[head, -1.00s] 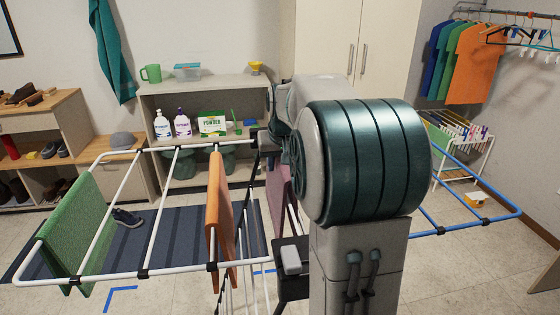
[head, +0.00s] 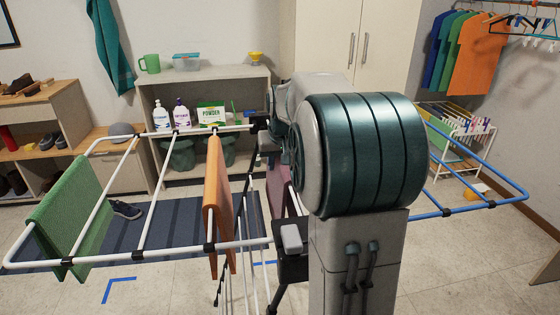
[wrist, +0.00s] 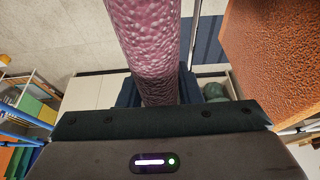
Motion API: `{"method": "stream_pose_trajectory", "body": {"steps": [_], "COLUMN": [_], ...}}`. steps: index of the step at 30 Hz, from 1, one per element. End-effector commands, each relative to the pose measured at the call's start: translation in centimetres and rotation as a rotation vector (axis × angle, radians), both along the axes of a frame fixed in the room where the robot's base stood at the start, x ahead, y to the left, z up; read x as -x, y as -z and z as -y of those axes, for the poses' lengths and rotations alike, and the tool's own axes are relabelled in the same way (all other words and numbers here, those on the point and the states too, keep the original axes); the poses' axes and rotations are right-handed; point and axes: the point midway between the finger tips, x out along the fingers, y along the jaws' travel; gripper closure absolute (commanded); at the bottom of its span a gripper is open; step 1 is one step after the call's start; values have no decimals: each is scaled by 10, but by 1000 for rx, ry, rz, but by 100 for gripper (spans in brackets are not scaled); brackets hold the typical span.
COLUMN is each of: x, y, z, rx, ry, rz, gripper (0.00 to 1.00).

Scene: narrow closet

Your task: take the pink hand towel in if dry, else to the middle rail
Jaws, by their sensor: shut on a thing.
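The pink hand towel (head: 278,188) shows as a narrow strip in the head view, right of the orange towel and mostly hidden by my arm. In the wrist view the pink towel (wrist: 145,45) is large, with a mottled, bumpy surface, and runs down to my gripper (wrist: 158,97), which is shut on it. The fingertips are hidden from the head view. The drying rack (head: 140,254) has a white left wing with several cross rails and a blue right wing (head: 477,207). I cannot tell whether the pink towel touches a rail.
A green towel (head: 72,210) hangs on the left wing. An orange towel (head: 217,200) hangs close to my gripper; it is at the right of the wrist view (wrist: 285,60). A low shelf (head: 215,80) with bottles and a powder box stands behind. A small airer (head: 465,135) stands at the back right.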

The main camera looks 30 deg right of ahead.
Motion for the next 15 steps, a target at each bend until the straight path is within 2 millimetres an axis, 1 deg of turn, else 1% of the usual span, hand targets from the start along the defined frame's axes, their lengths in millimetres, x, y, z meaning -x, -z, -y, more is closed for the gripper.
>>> {"method": "stream_pose_trajectory", "body": {"steps": [9,10,11,12,15], "x": [0,0,0,0,0], "y": [0,0,0,0,0], "z": [0,0,0,0,0], "rx": [1,1,1,1,0], "ry": [0,0,0,0,0], "rz": [2,2,2,2,1], "gripper": [100,63,55,43,43]}}
